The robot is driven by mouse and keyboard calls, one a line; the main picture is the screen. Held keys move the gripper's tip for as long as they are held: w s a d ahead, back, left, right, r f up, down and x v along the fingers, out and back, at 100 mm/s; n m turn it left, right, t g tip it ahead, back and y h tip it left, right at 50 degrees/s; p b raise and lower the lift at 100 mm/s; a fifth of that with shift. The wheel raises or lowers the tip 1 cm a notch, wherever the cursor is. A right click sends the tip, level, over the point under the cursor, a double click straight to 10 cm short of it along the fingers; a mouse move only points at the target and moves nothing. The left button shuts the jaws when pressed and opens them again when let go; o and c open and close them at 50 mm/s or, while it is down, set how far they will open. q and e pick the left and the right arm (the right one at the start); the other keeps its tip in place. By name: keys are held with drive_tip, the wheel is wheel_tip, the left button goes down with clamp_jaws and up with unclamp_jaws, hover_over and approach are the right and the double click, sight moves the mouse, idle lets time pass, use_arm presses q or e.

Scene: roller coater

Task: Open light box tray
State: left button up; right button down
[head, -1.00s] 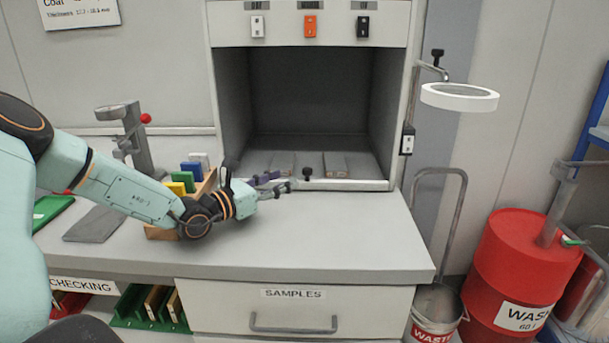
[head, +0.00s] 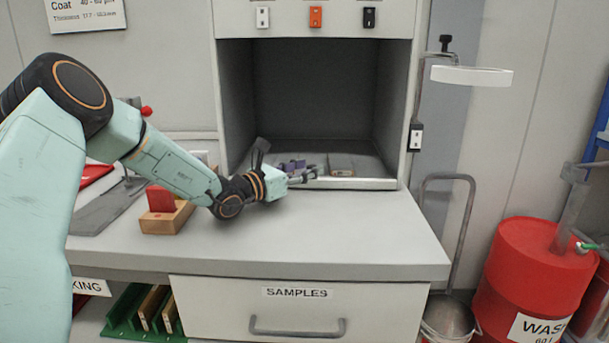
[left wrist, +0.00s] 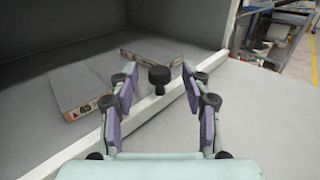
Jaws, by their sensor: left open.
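The light box (head: 315,95) is a pale cabinet with a dark, open-fronted chamber. Its grey tray (head: 372,166) lies at the chamber floor with a pale front lip (head: 370,184). In the left wrist view, a black knob (left wrist: 158,76) stands at the tray's front lip (left wrist: 62,158). My left gripper (head: 308,172) is open at this lip and hides the knob in the head view. In the left wrist view, its purple-padded fingers (left wrist: 160,92) stand on either side of the knob with gaps, not clamped on it. My right gripper is not in view.
Two flat panels lie on the tray, one with a labelled edge (left wrist: 78,95). A wooden block with a red plate (head: 162,205) sits on the counter to the left. The counter front is clear. A ring lamp (head: 472,76) and red drum (head: 535,270) are at right.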

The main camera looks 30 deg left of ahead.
use_arm(q)
drive_tip(key=shift+w, duration=0.1)
drive_tip(key=shift+c, duration=0.4)
clamp_jaws()
idle(0.3)
